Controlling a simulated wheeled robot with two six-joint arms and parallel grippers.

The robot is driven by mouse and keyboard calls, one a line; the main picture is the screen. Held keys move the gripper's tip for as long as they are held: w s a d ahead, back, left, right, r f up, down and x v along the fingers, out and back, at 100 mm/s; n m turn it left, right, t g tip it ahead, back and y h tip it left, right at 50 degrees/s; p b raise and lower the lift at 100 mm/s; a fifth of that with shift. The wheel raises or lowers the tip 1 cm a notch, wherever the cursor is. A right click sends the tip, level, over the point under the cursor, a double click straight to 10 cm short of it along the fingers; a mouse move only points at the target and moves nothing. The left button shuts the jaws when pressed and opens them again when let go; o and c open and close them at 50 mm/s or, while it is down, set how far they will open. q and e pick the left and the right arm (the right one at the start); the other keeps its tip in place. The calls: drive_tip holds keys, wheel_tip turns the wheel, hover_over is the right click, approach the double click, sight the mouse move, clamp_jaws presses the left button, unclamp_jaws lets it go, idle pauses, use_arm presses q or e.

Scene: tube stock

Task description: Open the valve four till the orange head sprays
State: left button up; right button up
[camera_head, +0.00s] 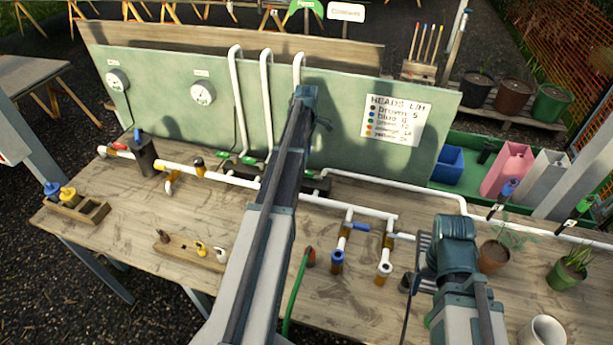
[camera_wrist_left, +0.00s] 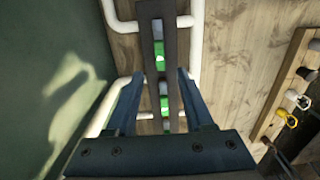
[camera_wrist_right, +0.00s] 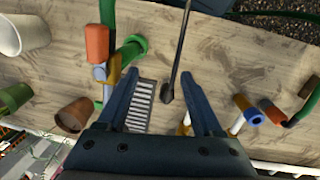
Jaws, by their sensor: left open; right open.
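A dark manifold (camera_head: 318,185) with small green valve handles (camera_head: 247,160) lies at the foot of the green panel; I cannot read which valve is number four. In the left wrist view, two green handles (camera_wrist_left: 160,55) show on a dark bar between the fingers of my left gripper (camera_wrist_left: 157,78), which is open and appears above them, holding nothing. An orange-red piece (camera_head: 311,257) sits at a green hose's end; an orange-red cylinder also shows in the right wrist view (camera_wrist_right: 97,42). No spray shows. My right gripper (camera_wrist_right: 160,78) is open and empty above the table's right part.
A heads sign (camera_head: 396,119) hangs on the panel. White pipes (camera_head: 347,211) with blue and white outlets cross the bench. Gauges (camera_head: 202,93) hang left. A small wooden rack (camera_head: 187,250) and plant pots (camera_head: 495,256) stand nearby. The bench's front left is mostly clear.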

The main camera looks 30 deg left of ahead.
sight(307, 172)
use_arm(q)
wheel_tip(307, 172, down, 8)
drive_tip(key=b, duration=0.6)
drive_tip(key=shift+r, duration=0.15)
drive_tip(key=shift+r, duration=0.1)
drive_tip(key=shift+c, duration=0.3)
clamp_jaws()
idle(0.6)
